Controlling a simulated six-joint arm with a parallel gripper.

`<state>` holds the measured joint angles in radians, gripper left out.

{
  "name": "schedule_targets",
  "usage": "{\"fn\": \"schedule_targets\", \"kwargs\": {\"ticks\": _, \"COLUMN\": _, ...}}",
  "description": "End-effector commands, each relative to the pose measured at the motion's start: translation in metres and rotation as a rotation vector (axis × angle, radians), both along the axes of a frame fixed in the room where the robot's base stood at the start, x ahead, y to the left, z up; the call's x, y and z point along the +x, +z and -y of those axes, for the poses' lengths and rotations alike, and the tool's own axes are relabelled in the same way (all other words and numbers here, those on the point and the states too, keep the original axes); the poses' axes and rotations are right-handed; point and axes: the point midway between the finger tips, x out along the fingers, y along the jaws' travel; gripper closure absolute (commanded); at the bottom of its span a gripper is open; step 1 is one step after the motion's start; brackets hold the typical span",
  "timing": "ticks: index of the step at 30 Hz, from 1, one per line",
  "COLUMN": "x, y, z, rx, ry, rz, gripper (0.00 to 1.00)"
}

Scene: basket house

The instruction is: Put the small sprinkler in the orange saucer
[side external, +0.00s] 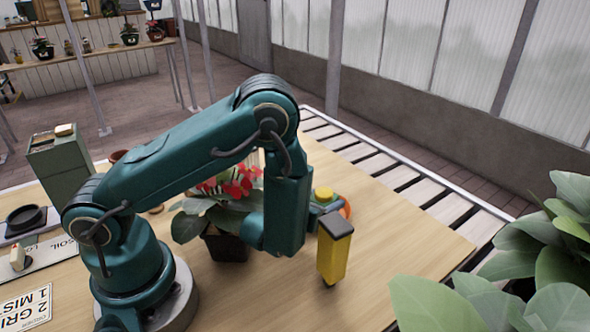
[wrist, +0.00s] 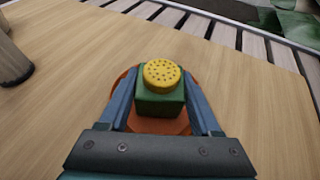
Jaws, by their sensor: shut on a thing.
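The small sprinkler has a dotted yellow head and a green block body. In the wrist view, the sprinkler (wrist: 160,100) is between the two blue-grey fingers of my gripper (wrist: 161,84), which is shut on it. The orange saucer (wrist: 158,126) shows behind and around the sprinkler, partly hidden by it and the fingers. I cannot tell whether the sprinkler touches the saucer. In the side view, the yellow sprinkler head (side external: 323,193) shows just past my arm. The saucer's orange rim (side external: 346,208) is at its right. My arm hides most of the gripper there.
A red-flowered plant in a dark pot (side external: 226,246) stands close beside my arm. A green box (side external: 60,170) and a black dish (side external: 26,219) are at the left. Large leaves (side external: 530,245) fill the right foreground. The wooden table (side external: 400,245) is clear right of the saucer.

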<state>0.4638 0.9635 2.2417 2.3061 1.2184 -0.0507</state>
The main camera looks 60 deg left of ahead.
Motion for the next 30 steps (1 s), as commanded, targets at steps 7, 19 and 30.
{"fn": "schedule_targets", "kwargs": {"ticks": 7, "x": 0.0, "y": -0.002, "z": 0.0, "rx": 0.0, "ry": -0.001, "rz": 0.002, "gripper": 1.0}}
{"fn": "schedule_targets", "kwargs": {"ticks": 19, "x": 0.0, "y": -0.005, "z": 0.0, "rx": 0.0, "ry": 0.0, "rz": 0.001, "gripper": 0.23}}
{"fn": "schedule_targets", "kwargs": {"ticks": 30, "x": -0.012, "y": 0.004, "z": 0.007, "rx": 0.0, "ry": -0.005, "rz": -0.001, "gripper": 0.23}}
